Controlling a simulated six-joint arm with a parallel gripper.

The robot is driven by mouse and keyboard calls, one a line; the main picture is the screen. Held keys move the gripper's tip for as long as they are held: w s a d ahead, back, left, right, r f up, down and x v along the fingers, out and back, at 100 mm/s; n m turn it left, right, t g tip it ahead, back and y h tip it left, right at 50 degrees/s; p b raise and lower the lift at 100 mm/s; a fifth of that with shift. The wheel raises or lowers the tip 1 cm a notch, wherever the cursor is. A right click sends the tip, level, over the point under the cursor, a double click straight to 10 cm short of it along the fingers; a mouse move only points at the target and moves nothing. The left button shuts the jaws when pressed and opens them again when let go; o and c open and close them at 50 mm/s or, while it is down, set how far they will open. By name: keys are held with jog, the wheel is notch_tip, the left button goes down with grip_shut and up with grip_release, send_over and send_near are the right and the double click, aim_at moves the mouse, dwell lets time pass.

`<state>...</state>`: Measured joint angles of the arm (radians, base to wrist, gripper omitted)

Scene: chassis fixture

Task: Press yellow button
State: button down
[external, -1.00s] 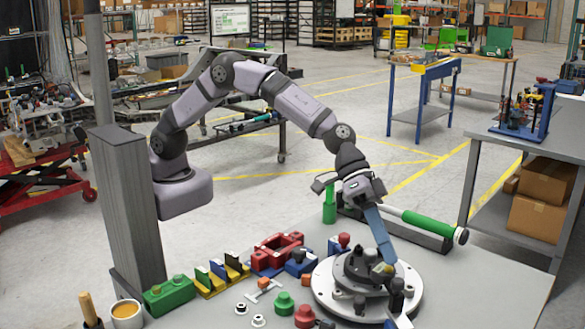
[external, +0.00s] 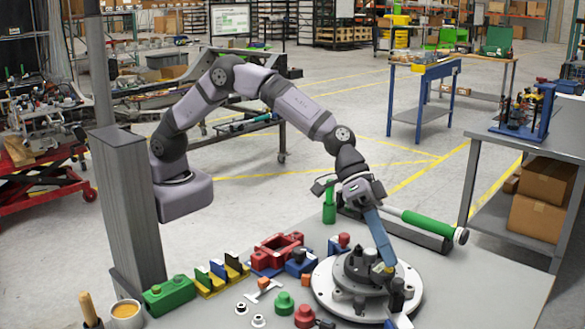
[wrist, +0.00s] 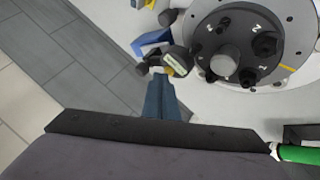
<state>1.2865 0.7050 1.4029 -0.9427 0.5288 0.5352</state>
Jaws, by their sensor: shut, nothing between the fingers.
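My gripper (external: 387,262) is shut, its narrow blue fingers slanting down to the right edge of the round grey fixture. In the wrist view, my gripper (wrist: 158,78) shows its blue fingers pointing up at a dark switch-like part. A small yellow patch, seemingly the yellow button (wrist: 180,70), shows beside the fingertips on that part. In the external view a yellowish spot (external: 389,270) shows at the fingertips. I cannot tell whether the fingers touch the button or whether it is pressed. The fingers hide part of it.
The round grey fixture (external: 325,283) with dark knobs stands close to my fingers. A green-handled cylinder (external: 428,224) lies behind it. Red and blue blocks, a green block (external: 169,294) and several small parts sit to the left. The table's right front corner is clear.

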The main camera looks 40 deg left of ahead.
jog(key=shift+f, duration=0.15)
dwell(0.6)
jog(key=shift+r+p, duration=0.3)
jog(key=shift+r, duration=0.55)
notch_tip(320, 180, up, 5)
jog(key=p, duration=0.3)
dwell(0.9)
